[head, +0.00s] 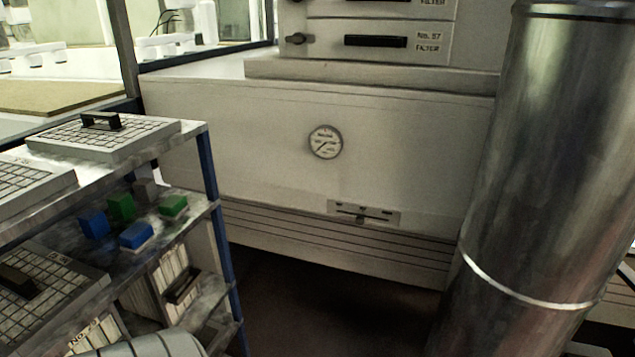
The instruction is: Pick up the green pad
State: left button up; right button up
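Two green items sit on the middle shelf of the rack at the left of the head view. One is a low, flat green pad (173,206) near the shelf's right end. The other is a taller green block (121,207) further left, beside a blue block. The low green one looks most like a pad; its faces are small in the picture. Nothing touches it that I can see. Neither of my grippers is in view.
A blue block (93,224), a low blue pad (136,236) and a dark grey block (146,191) share the shelf. The rack's blue post (209,165) stands close right. Gridded filter panels (105,137) lie above. A large metal duct (545,150) stands right.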

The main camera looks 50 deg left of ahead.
aim_at(176, 205)
jog(key=u, duration=2.45)
jog(key=i+l+u, duration=0.15)
jog(key=l+u, duration=0.3)
jog(key=i+l+u, duration=0.1)
jog(key=l+u, duration=0.2)
jog(key=u, duration=0.2)
